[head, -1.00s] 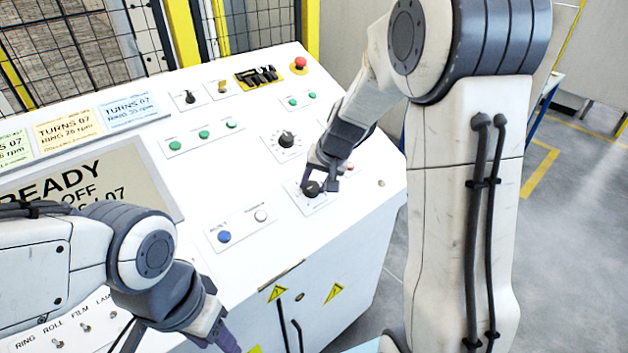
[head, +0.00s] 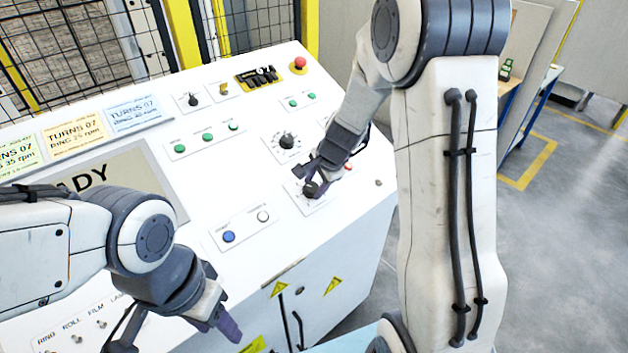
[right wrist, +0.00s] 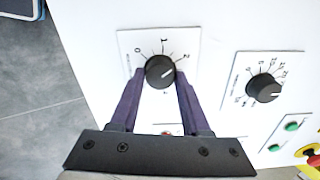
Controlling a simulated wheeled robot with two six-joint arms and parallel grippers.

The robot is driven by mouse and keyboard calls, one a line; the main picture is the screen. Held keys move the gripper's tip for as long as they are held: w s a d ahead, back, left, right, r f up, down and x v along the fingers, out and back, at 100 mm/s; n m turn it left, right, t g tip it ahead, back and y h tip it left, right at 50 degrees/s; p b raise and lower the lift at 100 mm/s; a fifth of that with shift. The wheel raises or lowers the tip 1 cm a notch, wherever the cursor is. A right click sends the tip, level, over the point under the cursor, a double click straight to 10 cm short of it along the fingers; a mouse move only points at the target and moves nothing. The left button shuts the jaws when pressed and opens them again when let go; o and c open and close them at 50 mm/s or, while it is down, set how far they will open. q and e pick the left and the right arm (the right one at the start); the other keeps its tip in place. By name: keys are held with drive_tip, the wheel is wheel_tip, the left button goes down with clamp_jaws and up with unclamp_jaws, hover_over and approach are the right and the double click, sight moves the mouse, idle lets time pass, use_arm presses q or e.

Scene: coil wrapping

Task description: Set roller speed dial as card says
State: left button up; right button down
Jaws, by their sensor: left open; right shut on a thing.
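My right gripper (head: 316,180) is shut on a black dial knob (right wrist: 160,72) low on the right of the white panel. In the right wrist view its two purple fingers flank the knob. The scale plate around it shows 0, 1 and 2, and the knob's white mark points up and right, seemingly between 1 and 2, nearer 2. Coloured cards stand at the panel's upper left: a yellow card (head: 76,135) with TURNS 07 and a ring rpm line, a blue card (head: 140,112) and a partly cut green one. My left gripper (head: 178,338) is open and empty near the panel's front.
A second, larger-scaled dial (head: 287,141) sits just above the held one. Green buttons (head: 208,137), a blue button (head: 229,236) and a red emergency button (head: 300,63) are on the panel. A display (head: 95,180) is partly hidden by my left arm.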

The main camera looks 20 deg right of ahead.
drive_tip(key=shift+m+p, duration=0.3)
drive_tip(key=shift+m, duration=0.6)
drive_tip(key=shift+c, duration=1.9)
unclamp_jaws()
drive_tip(key=shift+r, duration=0.1)
drive_tip(key=shift+s+r, duration=0.15)
drive_tip(key=shift+r, duration=0.15)
drive_tip(key=p+v, duration=0.2)
drive_tip(key=v, duration=0.7)
drive_tip(key=shift+d+r, duration=0.15)
drive_tip(key=shift+r, duration=0.1)
drive_tip(key=shift+s, duration=0.15)
